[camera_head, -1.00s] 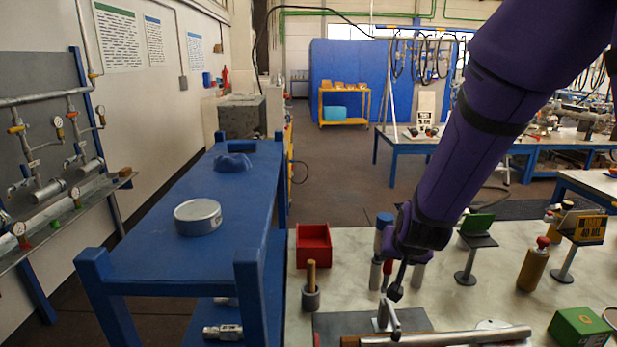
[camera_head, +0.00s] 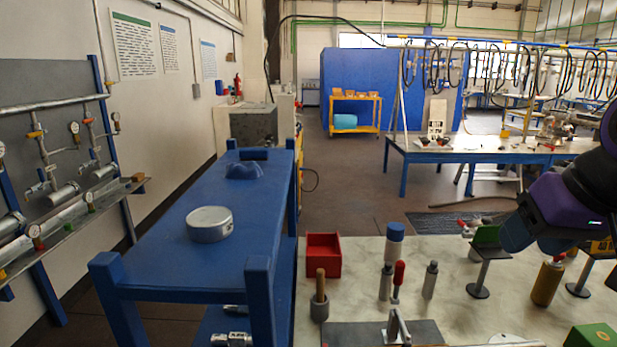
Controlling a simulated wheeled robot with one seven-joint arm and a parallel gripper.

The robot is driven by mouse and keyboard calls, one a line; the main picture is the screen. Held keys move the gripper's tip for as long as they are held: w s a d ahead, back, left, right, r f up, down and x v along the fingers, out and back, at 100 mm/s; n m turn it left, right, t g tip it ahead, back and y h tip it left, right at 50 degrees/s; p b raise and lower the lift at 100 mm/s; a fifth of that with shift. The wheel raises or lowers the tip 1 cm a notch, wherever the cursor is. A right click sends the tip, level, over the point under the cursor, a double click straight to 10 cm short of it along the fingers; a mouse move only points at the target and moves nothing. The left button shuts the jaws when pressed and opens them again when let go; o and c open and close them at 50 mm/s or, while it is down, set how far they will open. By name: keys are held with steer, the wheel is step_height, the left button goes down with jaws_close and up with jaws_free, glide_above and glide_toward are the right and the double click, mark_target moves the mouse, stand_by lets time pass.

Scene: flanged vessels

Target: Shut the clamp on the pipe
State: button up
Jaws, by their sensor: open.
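The clamp (camera_head: 398,327) stands on a dark grey plate at the bottom edge of the view. Its grey metal bracket shows, and a red handle (camera_head: 398,274) stands nearly upright just behind and above it. I cannot tell how the clamp's jaw sits, because its lower part is cut off. The pipe lies at the bottom edge, and only a sliver of it (camera_head: 516,342) shows. My purple arm is at the right edge, well away from the clamp. My gripper's fingers do not show.
A red bin (camera_head: 323,255), a grey cup (camera_head: 319,305) with a wooden handle, a blue-capped bottle (camera_head: 394,243) and small grey cylinders stand around the clamp. Dark stands (camera_head: 478,290), a brown bottle (camera_head: 547,282) and a green box (camera_head: 592,336) are to the right. A blue bench is left.

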steer(key=shift+h, duration=0.7)
steer(key=s, duration=0.1)
steer(key=s+d+r, duration=0.1)
steer(key=s, duration=0.3)
steer(key=shift+d+r, duration=0.2)
steer(key=shift+r, duration=0.05)
stand_by(1.5)
